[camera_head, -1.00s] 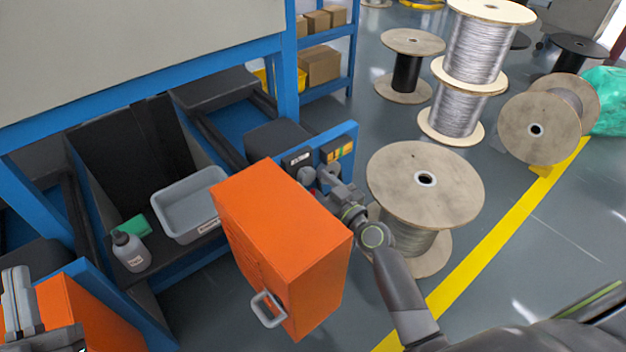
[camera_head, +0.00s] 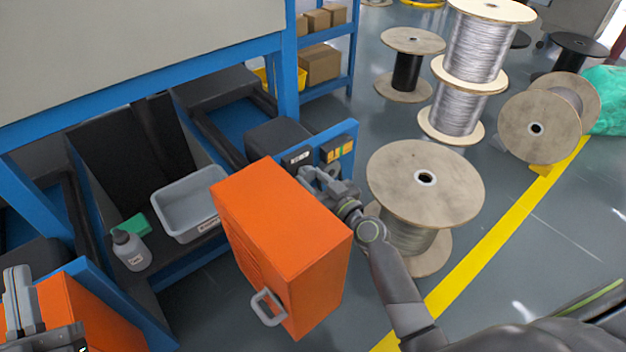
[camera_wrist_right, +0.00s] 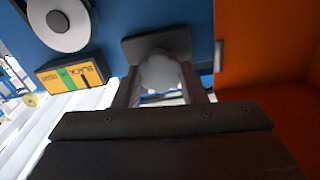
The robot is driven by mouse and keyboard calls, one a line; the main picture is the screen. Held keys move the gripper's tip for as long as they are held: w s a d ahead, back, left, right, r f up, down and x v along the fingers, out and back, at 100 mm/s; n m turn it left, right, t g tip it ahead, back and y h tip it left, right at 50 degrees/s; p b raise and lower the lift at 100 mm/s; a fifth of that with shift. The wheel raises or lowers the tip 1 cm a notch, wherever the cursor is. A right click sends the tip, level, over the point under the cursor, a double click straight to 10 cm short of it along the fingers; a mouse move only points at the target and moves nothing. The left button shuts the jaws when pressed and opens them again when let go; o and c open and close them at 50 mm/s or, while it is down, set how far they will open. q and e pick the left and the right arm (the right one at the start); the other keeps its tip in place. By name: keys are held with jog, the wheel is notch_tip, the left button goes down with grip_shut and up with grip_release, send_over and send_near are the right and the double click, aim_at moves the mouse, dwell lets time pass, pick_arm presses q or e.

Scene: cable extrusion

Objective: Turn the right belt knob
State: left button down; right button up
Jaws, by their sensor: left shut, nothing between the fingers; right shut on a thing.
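The right belt knob (camera_wrist_right: 158,70) is a rounded grey knob on a dark square plate, on the blue panel in the right wrist view. My right gripper (camera_wrist_right: 160,92) has its fingers on either side of the knob and is shut on it. In the head view my right gripper (camera_head: 318,176) is at the blue panel behind the orange box and hides the knob. My left gripper (camera_head: 18,300) is at the lower left edge, shut and empty, far from the knob.
An orange box (camera_head: 283,222) with a grey handle stands close beside my right gripper. A yellow-green label box (camera_wrist_right: 75,75) and a grey disc (camera_wrist_right: 60,22) are near the knob. A grey bin (camera_head: 190,212) is left.

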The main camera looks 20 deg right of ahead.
jog(key=m, duration=0.2)
jog(key=shift+m, duration=1.4)
pick_arm(q)
jog(key=shift+s+d+r+m+t+h, duration=0.2)
jog(key=shift+s+r+t, duration=0.15)
jog(key=shift+r, duration=0.2)
jog(key=shift+s+d+r+m+t+h, duration=0.1)
jog(key=shift+s+r+m+t+h, duration=0.15)
jog(key=shift+r+t, duration=0.25)
pick_arm(e)
jog(key=shift+m, duration=0.9)
jog(key=o, duration=1)
pick_arm(q)
jog(key=shift+f, duration=0.1)
